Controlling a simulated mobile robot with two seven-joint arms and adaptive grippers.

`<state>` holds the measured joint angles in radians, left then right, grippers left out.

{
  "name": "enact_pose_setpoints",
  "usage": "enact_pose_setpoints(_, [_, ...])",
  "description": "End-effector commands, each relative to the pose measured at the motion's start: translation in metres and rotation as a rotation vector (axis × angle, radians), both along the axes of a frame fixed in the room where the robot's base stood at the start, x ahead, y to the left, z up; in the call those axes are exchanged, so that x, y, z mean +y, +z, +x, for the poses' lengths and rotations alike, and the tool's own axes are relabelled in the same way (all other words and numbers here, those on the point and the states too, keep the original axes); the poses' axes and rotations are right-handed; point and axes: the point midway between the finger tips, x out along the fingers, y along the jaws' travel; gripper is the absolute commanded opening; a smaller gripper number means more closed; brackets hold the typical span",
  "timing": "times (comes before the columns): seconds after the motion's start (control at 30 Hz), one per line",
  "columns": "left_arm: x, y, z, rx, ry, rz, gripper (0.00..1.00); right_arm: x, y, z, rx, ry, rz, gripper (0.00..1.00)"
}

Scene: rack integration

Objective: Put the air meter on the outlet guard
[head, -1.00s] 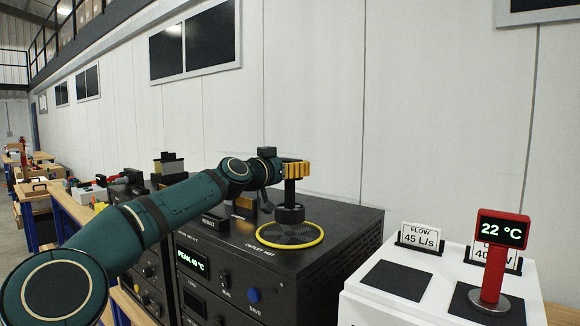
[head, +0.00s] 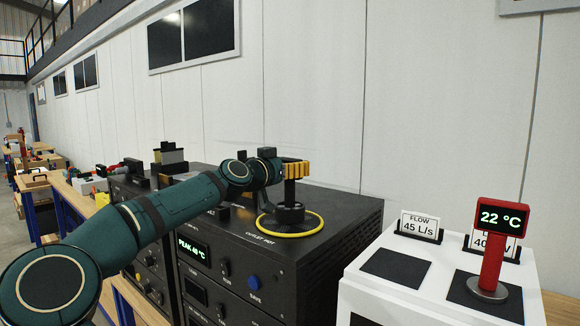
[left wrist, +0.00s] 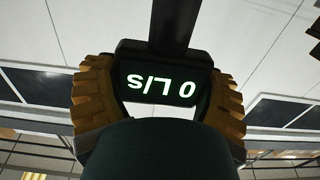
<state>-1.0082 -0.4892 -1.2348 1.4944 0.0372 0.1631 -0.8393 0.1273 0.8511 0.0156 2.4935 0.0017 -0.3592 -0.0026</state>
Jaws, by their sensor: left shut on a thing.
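The air meter (head: 290,213) is black, with a round base, a thin stem and a display head. My left gripper (head: 297,170) has yellow fingers and is shut on the head. In the left wrist view the fingers flank the meter's display (left wrist: 163,84), which reads 0 L/s upside down. The outlet guard (head: 291,233) is a dark mesh disc with a yellow rim on top of the black unit. The meter is upright and its base is within the rim, at or just above the mesh; contact cannot be told. My right gripper is not in view.
The black unit (head: 345,223) has a PEAK display and knobs on its front. At right, a white cabinet (head: 352,288) carries two black pads (head: 397,266), a FLOW 45 L/s sign (head: 419,226) and a red meter (head: 493,255) reading 22 °C. A wall stands behind.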

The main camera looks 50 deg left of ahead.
Motion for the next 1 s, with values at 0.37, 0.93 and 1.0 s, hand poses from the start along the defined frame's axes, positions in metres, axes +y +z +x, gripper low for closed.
enact_pose_setpoints(0.37, [0.0, -0.005, 0.0, -0.001, 0.0, 0.0, 0.91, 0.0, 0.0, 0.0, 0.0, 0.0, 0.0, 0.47])
enact_pose_setpoints(0.93, [-0.001, -0.007, -0.015, 0.001, 0.003, -0.003, 1.0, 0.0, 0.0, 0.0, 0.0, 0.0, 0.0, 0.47])
enact_pose_setpoints(1.0, [-0.003, -0.007, -0.023, 0.001, 0.003, -0.002, 1.0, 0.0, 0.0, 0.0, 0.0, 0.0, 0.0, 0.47])
